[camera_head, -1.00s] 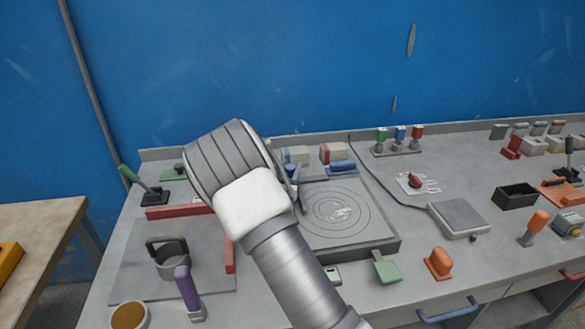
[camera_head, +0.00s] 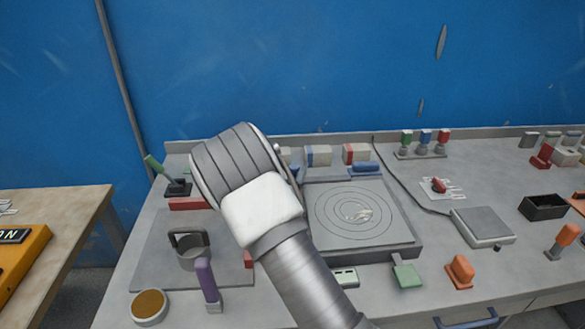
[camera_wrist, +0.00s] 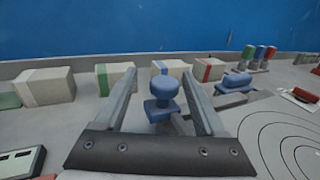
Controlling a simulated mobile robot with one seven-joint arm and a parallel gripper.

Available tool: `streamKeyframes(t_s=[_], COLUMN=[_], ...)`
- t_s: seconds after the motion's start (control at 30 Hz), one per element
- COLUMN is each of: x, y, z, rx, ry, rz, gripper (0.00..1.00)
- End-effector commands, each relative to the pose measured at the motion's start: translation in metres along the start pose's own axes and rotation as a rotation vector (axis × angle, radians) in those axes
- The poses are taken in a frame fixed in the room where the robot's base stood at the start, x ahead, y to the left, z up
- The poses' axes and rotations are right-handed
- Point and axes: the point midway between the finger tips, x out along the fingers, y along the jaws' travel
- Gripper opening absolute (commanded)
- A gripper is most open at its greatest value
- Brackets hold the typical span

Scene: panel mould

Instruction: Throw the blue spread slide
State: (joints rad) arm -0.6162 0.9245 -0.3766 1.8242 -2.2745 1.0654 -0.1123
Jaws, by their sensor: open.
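In the wrist view my gripper (camera_wrist: 160,74) is open, its two fingers reaching forward on either side of a blue knob (camera_wrist: 163,90). The knob has a rounded top on a narrow neck and a wider blue base. It looks upright, and I see clear gaps between it and both fingers. A second blue part, a low blue bar (camera_wrist: 235,82), lies just right of the right finger; it also shows in the head view (camera_head: 365,169) behind the ringed plate. I cannot tell for certain which blue part is the spread slide. In the head view my wrist hides the fingers.
White blocks with coloured bands (camera_wrist: 45,88) line the back edge below the blue wall. A purple handle (camera_head: 206,280) and a grey pot (camera_head: 192,252) stand to the left.

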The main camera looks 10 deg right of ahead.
Motion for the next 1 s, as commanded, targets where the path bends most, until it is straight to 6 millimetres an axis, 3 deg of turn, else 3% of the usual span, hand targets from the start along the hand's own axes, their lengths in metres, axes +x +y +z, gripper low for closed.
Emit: streamKeyframes(t_s=[0.27, 0.7, 1.0], x=[-0.015, -0.102, -0.121], y=[0.0, 0.001, 0.0], z=[0.0, 0.0, 0.0], rx=[-0.001, -0.001, -0.001], ry=[0.001, 0.001, 0.0], rz=[0.001, 0.003, 0.001], gripper=[0.72, 0.72, 0.72])
